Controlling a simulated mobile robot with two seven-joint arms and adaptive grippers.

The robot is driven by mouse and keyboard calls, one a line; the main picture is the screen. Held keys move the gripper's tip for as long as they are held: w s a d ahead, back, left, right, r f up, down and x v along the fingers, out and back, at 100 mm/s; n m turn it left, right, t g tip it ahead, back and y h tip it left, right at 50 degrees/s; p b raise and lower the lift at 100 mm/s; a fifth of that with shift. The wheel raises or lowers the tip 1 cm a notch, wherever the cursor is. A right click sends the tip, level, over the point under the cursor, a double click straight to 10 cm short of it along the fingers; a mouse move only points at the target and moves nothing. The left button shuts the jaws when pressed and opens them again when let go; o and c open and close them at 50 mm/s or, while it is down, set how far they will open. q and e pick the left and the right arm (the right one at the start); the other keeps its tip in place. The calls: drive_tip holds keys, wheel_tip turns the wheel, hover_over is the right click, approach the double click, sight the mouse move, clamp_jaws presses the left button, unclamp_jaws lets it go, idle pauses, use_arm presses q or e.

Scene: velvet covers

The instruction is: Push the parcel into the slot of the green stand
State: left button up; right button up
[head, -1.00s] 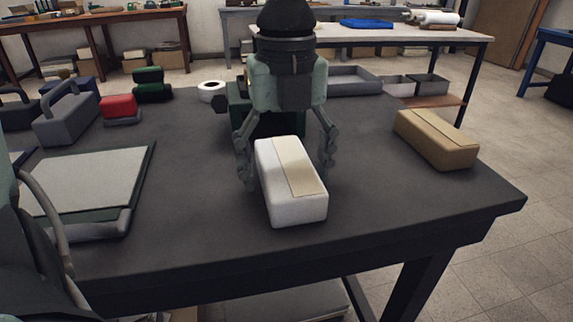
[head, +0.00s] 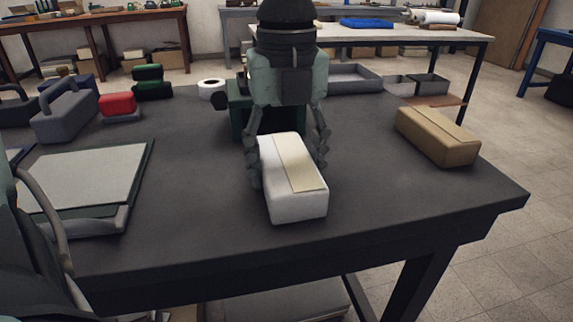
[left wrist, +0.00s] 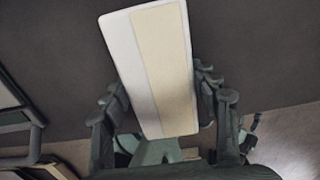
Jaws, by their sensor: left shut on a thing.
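The white parcel (head: 278,190), with a cream strip along its top, lies on the dark table in front of the green stand (head: 238,108). My left gripper (head: 287,158) reaches down over it and is shut on its two long sides. In the left wrist view the parcel (left wrist: 122,52) sits lengthwise between the fingers (left wrist: 162,95). The stand is mostly hidden behind my gripper, and its slot cannot be made out. My right gripper is not in view.
A brown parcel (head: 437,136) lies at the table's right side. A white tape roll (head: 211,88), red block (head: 118,105) and grey handled block (head: 66,117) stand back left. A pale-topped board (head: 85,178) lies at left.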

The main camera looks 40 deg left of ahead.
sight(276, 138)
use_arm(q)
drive_tip(key=shift+w+a+b, duration=0.45)
drive_tip(key=shift+w+a, duration=0.55)
drive_tip(key=shift+a, duration=0.1)
drive_tip(key=shift+w+a, duration=0.1)
drive_tip(key=shift+a, duration=0.05)
drive_tip(key=shift+w+a, duration=1.45)
drive_tip(key=shift+a, duration=0.3)
drive_tip(key=shift+b, duration=0.4)
